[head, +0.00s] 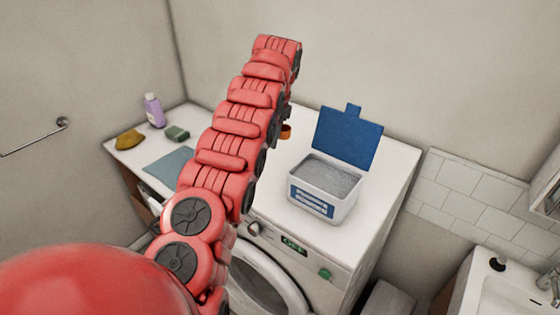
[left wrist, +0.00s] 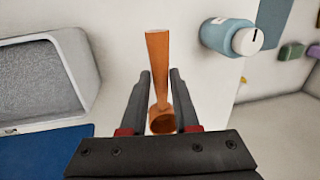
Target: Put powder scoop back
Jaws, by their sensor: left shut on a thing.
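An orange powder scoop (left wrist: 157,60) is in the left wrist view, with its handle pointing up the picture and its round cup (left wrist: 162,120) between the fingers. My left gripper (left wrist: 160,85) is shut on it. In the head view a small orange part of the scoop (head: 286,131) shows at the right edge of my red arm; the gripper itself is hidden. A white powder box (head: 324,186) with grey powder inside stands on the washing machine, its blue lid (head: 348,137) open. The box (left wrist: 85,65) also shows at left in the wrist view, apart from the scoop.
The white washing machine top (head: 375,195) has free room around the box. A light blue bottle (left wrist: 228,36) lies or stands near the scoop. A purple bottle (head: 154,110), yellow cloth (head: 130,139), green sponge (head: 177,133) and blue cloth (head: 168,166) are left. A sink (head: 505,295) is right.

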